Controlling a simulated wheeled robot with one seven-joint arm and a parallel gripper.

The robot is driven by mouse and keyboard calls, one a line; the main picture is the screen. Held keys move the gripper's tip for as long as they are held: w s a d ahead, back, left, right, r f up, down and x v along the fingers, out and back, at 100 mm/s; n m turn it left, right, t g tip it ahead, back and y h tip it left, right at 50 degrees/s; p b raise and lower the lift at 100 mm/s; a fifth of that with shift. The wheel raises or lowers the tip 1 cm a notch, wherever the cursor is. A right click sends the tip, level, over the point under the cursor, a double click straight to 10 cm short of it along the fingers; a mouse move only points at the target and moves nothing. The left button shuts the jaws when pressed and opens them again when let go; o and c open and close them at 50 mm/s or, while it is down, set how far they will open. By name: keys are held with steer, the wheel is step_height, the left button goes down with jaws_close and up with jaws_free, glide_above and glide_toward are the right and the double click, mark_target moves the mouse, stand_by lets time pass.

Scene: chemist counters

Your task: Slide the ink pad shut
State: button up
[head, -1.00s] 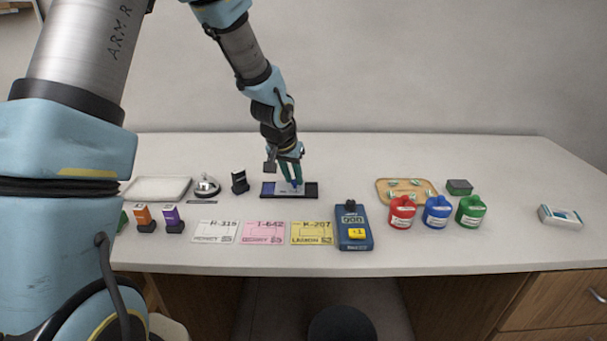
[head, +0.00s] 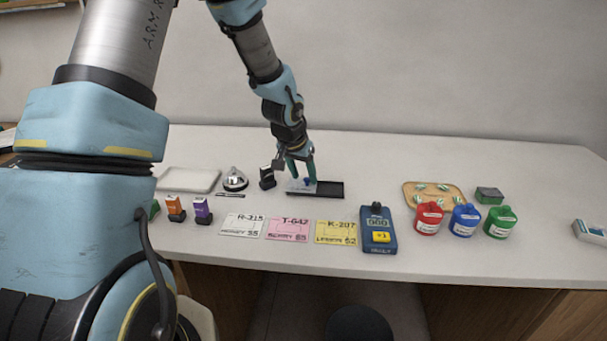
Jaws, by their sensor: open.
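The ink pad (head: 331,190) is a long black tray lying flat on the counter, left of the middle of the view. Its pale grey sliding lid (head: 296,187) sits over the left end, with a small blue knob (head: 309,182) on top. No blue pad surface shows now, and the right part of the tray is bare black. My gripper (head: 303,178) points down at the lid with its teal fingers apart around or close beside the knob. I cannot tell whether a finger touches it.
A black stamp (head: 267,178) and a bell (head: 235,180) stand just left. Labelled cards (head: 288,229) and a blue counter device (head: 378,230) lie in front. Right are a wooden tray (head: 408,200) and red, blue and green bottles (head: 464,220). The counter behind the ink pad is clear.

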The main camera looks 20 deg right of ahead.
steer(key=v, duration=1)
steer(key=shift+s+r+b, duration=0.15)
steer(key=shift+r+b, duration=0.15)
steer(key=shift+r, duration=0.05)
steer(key=shift+a, duration=0.15)
steer(key=s+a+n+y, duration=0.1)
steer(key=s+a+n, duration=0.3)
steer(key=a, duration=0.9)
steer(key=s+a+f+n+g+y, duration=0.1)
steer(key=s+a+n, duration=0.3)
steer(key=a, duration=0.9)
steer(key=s+y, duration=0.1)
steer(key=s, duration=0.1)
steer(key=shift+s+a+f, duration=0.2)
steer(key=shift+s+f, duration=0.1)
steer(key=shift+f, duration=0.05)
